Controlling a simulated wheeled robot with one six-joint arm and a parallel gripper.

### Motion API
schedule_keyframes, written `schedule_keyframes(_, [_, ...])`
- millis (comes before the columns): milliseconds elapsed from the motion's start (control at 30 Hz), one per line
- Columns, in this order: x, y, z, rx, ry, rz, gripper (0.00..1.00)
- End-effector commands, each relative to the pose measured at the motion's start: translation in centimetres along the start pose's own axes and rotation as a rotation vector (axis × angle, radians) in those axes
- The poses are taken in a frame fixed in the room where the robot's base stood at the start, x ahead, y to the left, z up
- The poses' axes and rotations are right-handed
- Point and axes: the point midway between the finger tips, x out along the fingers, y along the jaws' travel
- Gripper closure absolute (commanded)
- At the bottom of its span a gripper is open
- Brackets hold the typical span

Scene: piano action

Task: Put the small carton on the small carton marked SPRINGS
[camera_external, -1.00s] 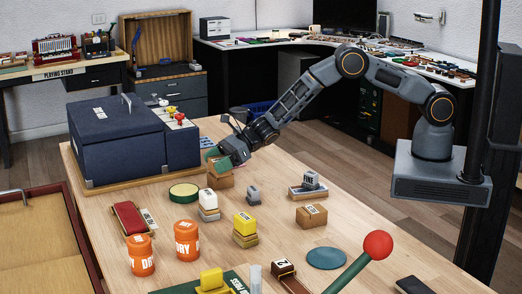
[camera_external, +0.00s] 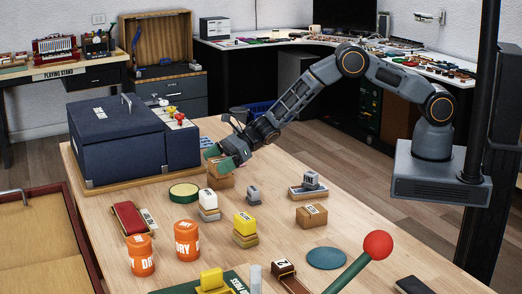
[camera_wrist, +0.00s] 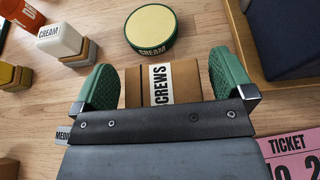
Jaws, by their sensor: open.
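A small brown carton marked SCREWS (camera_wrist: 163,84) lies between the two green fingers of my gripper (camera_wrist: 165,88) in the wrist view. The fingers are spread, with one on each side of it. In the external view my gripper (camera_external: 220,156) is right at this carton (camera_external: 218,166).
A green-rimmed round tin marked CREAM (camera_wrist: 151,29) and a white block marked CREAM (camera_wrist: 59,39) stand close by. A large dark blue case (camera_external: 115,145) stands left of my gripper. Orange jars (camera_external: 187,240) stand nearer the front. The table around the separate carton is mostly clear.

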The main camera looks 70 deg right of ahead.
Motion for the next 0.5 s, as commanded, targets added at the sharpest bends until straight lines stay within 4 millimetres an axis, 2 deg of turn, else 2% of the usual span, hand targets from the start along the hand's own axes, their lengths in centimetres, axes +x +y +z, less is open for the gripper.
schedule_keyframes(500, [-9.0, -0.1, -0.1, 0.0, -0.002, -0.003, 0.0])
